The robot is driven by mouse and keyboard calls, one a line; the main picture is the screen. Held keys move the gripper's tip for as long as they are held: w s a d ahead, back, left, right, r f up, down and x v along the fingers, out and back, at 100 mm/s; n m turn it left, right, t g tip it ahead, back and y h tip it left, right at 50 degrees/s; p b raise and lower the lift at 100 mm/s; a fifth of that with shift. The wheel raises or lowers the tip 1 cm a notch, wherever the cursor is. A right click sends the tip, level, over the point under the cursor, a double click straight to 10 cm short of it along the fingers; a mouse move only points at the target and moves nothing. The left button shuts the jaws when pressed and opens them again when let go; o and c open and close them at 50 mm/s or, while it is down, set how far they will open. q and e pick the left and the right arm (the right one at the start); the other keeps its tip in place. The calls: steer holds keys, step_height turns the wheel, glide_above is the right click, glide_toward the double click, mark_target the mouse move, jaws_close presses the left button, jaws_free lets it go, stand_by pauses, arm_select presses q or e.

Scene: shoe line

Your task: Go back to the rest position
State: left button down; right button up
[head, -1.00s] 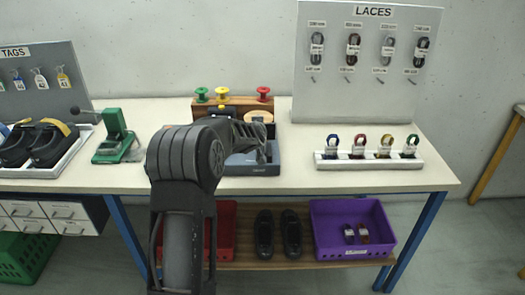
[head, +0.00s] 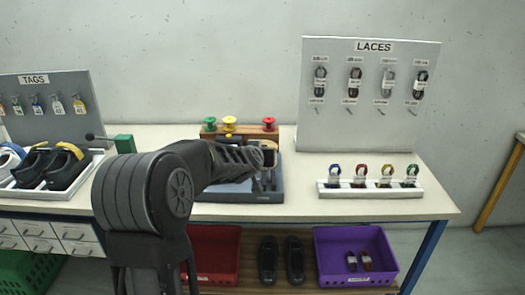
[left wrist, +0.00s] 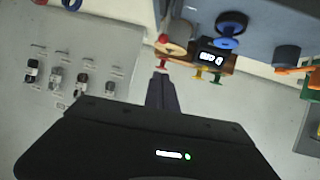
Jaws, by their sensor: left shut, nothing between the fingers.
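My left arm comes in from the lower left in the head view and reaches right over the table (head: 330,209). My left gripper (head: 262,165) is at its end, in front of the blue-grey tray (head: 240,197), partly hidden by the forearm. In the left wrist view my left gripper (left wrist: 162,90) has its dark fingers together with nothing between them. My right gripper is in neither view.
A white lace holder (head: 370,191) stands right of the tray, below the LACES board (head: 368,130). The shoe tray (head: 40,190) is at left, near a green device (head: 123,143) partly hidden by my arm. A purple bin (head: 355,275) sits on the lower shelf.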

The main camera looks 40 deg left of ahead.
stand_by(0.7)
arm_select(q)
steer(key=s+d+f+m+g+h, duration=0.1)
steer(key=s+d+f+g+h, duration=0.2)
steer(key=d+f, duration=1.05)
steer(key=s+d+f+m+g+h, duration=0.1)
steer(key=s+d+f+h, duration=0.35)
steer(key=d+f, duration=0.9)
steer(key=s+d+f+m+g+h, duration=0.1)
steer(key=s+d+f+g, duration=0.1)
steer(key=s+d+f, duration=0.3)
steer(key=s+d+f+g+h, duration=0.1)
steer(key=s+d+f, duration=0.4)
steer(key=s, duration=0.8)
steer(key=s+d+f+m+g+h, duration=0.1)
steer(key=s+d+f+g, duration=0.2)
steer(key=s+d+f, duration=0.2)
steer(key=s+d, duration=0.2)
steer(key=s, duration=0.2)
steer(key=shift+s+d+m+g, duration=0.25)
steer(key=shift+s+m+g, duration=0.05)
steer(key=shift+s+g, duration=0.1)
steer(key=shift+w, duration=0.1)
